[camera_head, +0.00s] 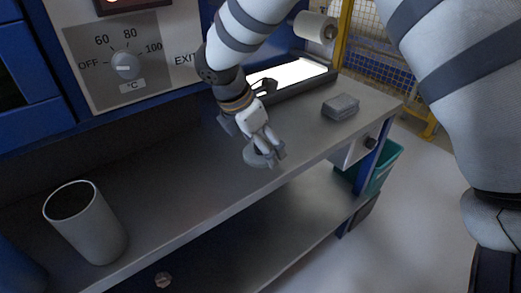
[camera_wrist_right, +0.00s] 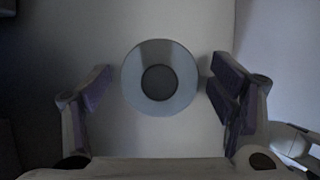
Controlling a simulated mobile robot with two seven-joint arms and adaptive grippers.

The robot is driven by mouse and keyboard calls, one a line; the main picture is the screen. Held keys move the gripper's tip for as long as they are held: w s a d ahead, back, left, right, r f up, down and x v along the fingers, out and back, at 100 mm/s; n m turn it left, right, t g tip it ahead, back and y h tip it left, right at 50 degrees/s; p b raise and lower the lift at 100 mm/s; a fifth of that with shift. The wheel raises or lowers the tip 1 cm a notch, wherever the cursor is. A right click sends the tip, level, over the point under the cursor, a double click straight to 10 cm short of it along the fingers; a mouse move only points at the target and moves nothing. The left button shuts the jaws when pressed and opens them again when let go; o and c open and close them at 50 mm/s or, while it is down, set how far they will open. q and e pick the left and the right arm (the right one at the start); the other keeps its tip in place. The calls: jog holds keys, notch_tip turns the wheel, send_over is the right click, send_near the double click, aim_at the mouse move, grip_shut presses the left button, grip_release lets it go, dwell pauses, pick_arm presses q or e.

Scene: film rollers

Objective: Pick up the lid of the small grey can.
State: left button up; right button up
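My right gripper (camera_head: 266,150) is low over the steel bench, near its front edge. A small round grey thing (camera_head: 253,157), which looks like the small can with its lid, is at its fingers and partly covered by them. In the right wrist view the gripper (camera_wrist_right: 160,92) is open. The round grey thing (camera_wrist_right: 133,82) lies between the two spread fingers, with a gap on each side. It has a pale outer ring and a darker round centre. I cannot tell where lid and can meet. My left gripper is not in view.
A tall, open, pale grey cylinder (camera_head: 100,238) stands at the bench's left. A grey box (camera_head: 340,106) and a bright lit panel (camera_head: 292,75) are toward the bench's right end. A control panel (camera_head: 85,63) rises behind. Bare bench (camera_head: 165,175) lies between cylinder and gripper.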

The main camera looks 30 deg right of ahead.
jog(key=c, duration=0.7)
